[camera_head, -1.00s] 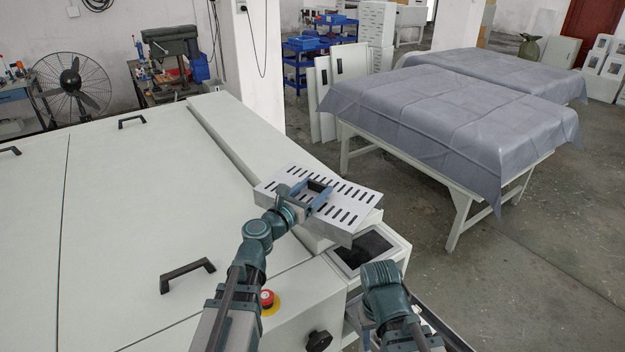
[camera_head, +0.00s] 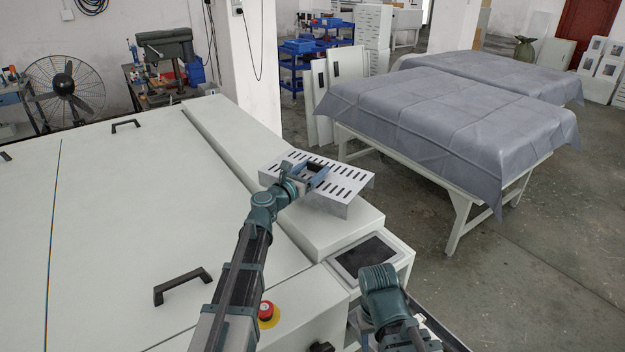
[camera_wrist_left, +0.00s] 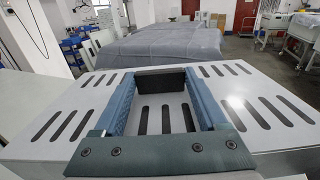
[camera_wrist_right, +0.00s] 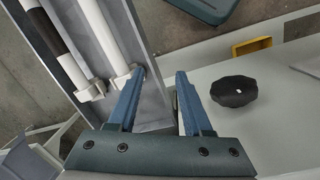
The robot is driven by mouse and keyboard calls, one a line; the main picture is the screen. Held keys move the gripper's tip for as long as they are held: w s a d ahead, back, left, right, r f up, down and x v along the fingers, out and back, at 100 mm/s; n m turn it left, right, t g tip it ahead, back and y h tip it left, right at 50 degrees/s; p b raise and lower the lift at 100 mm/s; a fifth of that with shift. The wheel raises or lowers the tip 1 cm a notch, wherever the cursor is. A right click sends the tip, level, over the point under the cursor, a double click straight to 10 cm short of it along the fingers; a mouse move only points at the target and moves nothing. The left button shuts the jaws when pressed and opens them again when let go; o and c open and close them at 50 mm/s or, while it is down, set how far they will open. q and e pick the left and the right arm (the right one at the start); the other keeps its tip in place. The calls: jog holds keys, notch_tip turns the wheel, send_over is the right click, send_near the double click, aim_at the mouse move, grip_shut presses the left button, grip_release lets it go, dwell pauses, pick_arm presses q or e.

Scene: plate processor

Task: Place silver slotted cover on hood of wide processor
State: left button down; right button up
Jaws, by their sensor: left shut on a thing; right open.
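The silver slotted cover (camera_head: 350,187) is a light metal plate with rows of dark slots and a folded edge. My left gripper (camera_head: 316,176) is shut on its dark handle (camera_wrist_left: 165,80) in the middle. The cover is over the near part of the hood (camera_head: 338,230), a long raised white strip on the wide processor (camera_head: 120,210). It looks slightly tilted; I cannot tell whether it touches the hood. In the right wrist view my right gripper (camera_wrist_right: 160,76) is open and empty, beside a metal channel with white tubes (camera_wrist_right: 105,50). A black knob (camera_wrist_right: 233,92) is to its right.
A dark screen panel (camera_head: 368,255) is at the hood's near end. A red emergency button (camera_head: 266,310) and a black handle (camera_head: 183,286) are on the processor's near side. A grey-draped table (camera_head: 440,115) stands right, with open floor between.

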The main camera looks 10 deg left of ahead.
pick_arm(q)
jog(key=shift+s+f+b, duration=0.1)
jog(key=shift+f+b, duration=1.15)
jog(key=shift+f, duration=0.5)
jog(key=shift+f, duration=0.2)
grip_release()
jog(key=shift+r, duration=0.1)
jog(key=shift+r, duration=0.1)
jog(key=shift+s, duration=0.3)
jog(key=v, duration=1.1)
jog(key=shift+s+a, duration=0.15)
jog(key=shift+s, duration=0.05)
